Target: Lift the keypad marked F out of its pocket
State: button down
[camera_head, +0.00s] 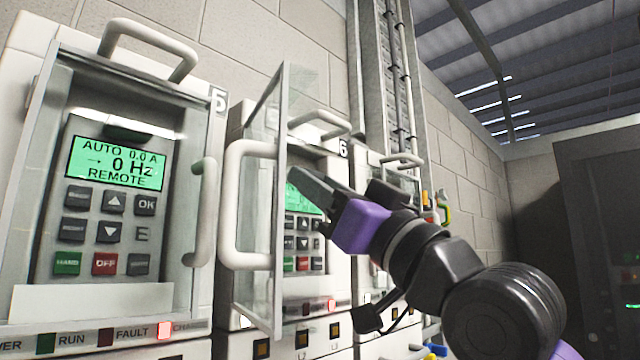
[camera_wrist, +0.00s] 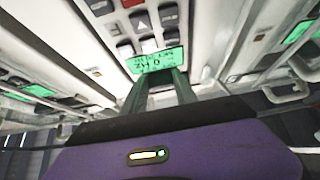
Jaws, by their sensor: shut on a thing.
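The keypad (camera_head: 303,228) of the drive numbered 6 is grey with a green screen and several buttons. The door and my gripper hide part of it, and I cannot read its letter. In the wrist view the keypad (camera_wrist: 158,61) shows upside down, with its green screen just beyond the fingers. My gripper (camera_head: 296,175) has dark fingers and a purple body, and reaches in past the open door from the right. In the wrist view my gripper (camera_wrist: 161,82) is shut on the keypad's upper edge. I cannot tell whether the keypad has left its pocket.
The clear door (camera_head: 262,215) of drive 6 stands open, with a white handle (camera_head: 235,205) close left of my gripper. Drive 5 on the left holds a keypad marked E (camera_head: 108,200). A dark cabinet (camera_head: 600,220) stands at right. Open space lies between it and the drives.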

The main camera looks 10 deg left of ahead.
jog(key=shift+w+a+f, duration=0.1)
jog(key=shift+a, duration=0.15)
jog(key=shift+r+p, duration=1)
jog(key=shift+r, duration=0.35)
jog(key=shift+f, duration=0.1)
jog(key=s+d+b, duration=0.1)
jog(key=s+d, duration=0.5)
jog(key=d, duration=0.2)
jog(key=shift+s+b, duration=0.15)
jog(key=shift+b, duration=0.2)
jog(key=shift+d, duration=0.1)
dwell(0.4)
